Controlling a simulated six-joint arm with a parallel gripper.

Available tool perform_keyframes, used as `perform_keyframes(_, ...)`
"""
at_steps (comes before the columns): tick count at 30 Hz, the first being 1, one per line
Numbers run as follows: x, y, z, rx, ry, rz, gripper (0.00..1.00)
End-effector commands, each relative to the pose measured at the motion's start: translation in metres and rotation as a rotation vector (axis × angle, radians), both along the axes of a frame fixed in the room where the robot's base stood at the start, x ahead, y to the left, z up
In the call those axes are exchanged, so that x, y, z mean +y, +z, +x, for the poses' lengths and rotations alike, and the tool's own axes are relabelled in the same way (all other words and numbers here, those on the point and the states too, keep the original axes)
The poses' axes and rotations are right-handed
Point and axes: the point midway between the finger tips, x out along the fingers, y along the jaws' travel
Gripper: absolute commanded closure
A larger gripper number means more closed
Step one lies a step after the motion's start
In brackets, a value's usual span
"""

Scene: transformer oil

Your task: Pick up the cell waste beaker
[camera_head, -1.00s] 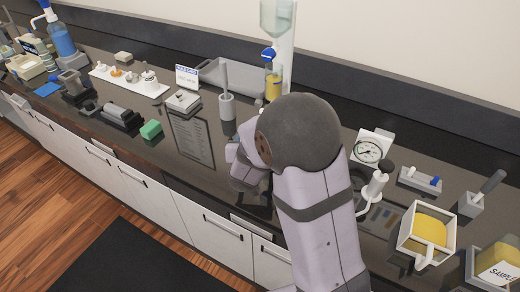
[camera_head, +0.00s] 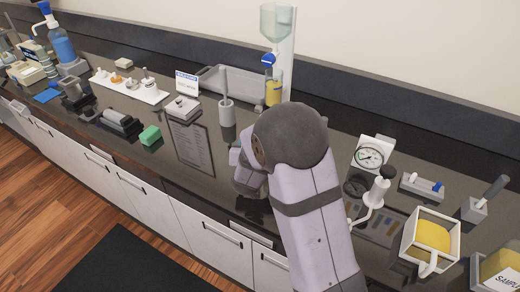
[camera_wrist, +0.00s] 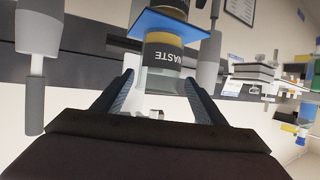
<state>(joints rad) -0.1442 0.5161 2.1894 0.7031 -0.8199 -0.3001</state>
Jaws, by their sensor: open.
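A clear, cylindrical vessel, the cell waste beaker (camera_wrist: 172,80), has a dark band with upside-down lettering that reads WASTE. It shows in the wrist view between and just beyond the two fingers of my gripper (camera_wrist: 158,76). The fingers are spread apart, with a finger on either side of the beaker's lower part in the picture. I cannot tell whether either finger touches it. A flat blue piece (camera_wrist: 160,24) crosses above the lettering. In the head view my arm hides my fingers, and I cannot make out the waste beaker there.
A grey rod-like thing (camera_wrist: 36,70) stands close at the left of the wrist view. In the head view, a pressure gauge (camera_head: 369,157) and a white box with yellow contents (camera_head: 430,237) lie right of my arm. A mortar-like cup (camera_head: 227,113) stands left.

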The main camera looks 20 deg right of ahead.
Motion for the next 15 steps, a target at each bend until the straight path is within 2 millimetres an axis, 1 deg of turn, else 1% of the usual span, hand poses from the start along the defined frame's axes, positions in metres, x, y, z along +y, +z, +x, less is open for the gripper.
perform_keyframes(9,-0.016,-0.012,0.028,0.001,-0.001,0.000,0.35)
perform_keyframes(15,-0.019,-0.017,0.037,0.001,0.000,0.000,0.35)
